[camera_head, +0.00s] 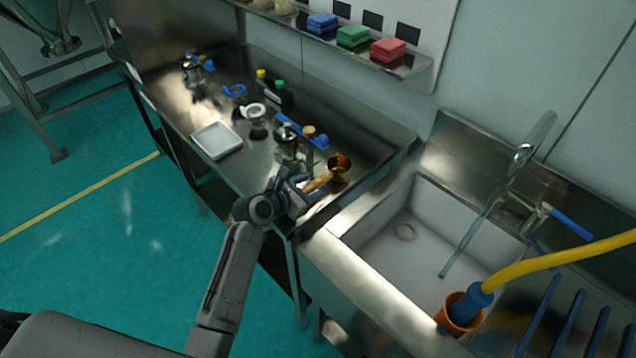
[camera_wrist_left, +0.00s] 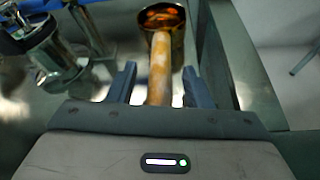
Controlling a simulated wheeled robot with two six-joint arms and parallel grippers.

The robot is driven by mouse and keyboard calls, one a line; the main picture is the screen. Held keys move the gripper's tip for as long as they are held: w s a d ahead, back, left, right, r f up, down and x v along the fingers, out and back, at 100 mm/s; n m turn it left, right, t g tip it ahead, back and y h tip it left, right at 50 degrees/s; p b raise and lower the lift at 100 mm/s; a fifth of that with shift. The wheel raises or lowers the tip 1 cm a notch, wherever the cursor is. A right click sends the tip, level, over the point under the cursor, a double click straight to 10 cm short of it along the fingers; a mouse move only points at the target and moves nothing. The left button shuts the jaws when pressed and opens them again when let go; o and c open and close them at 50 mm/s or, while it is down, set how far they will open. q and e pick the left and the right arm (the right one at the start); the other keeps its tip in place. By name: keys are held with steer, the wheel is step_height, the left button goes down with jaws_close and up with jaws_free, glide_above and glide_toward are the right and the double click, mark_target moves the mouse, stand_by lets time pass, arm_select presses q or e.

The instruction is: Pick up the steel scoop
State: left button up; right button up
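The steel scoop (camera_head: 340,168) lies on the steel counter near its right end, close to the sink. It has a round, shiny, brownish cup (camera_wrist_left: 163,20) and a light wooden handle (camera_wrist_left: 160,68) that points back toward my left gripper (camera_head: 304,186). In the left wrist view the two fingers of that gripper (camera_wrist_left: 160,86) stand apart, one on each side of the handle. A gap shows between the handle and each finger. My right gripper is in neither view.
A metal canister (camera_wrist_left: 52,55) stands just left of the gripper. A white tray (camera_head: 217,141) and several small vessels are farther left on the counter. The sink (camera_head: 400,262) with its tap is to the right. Coloured sponges (camera_head: 353,36) lie on the shelf above.

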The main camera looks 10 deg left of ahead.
arm_select(q)
jaws_close()
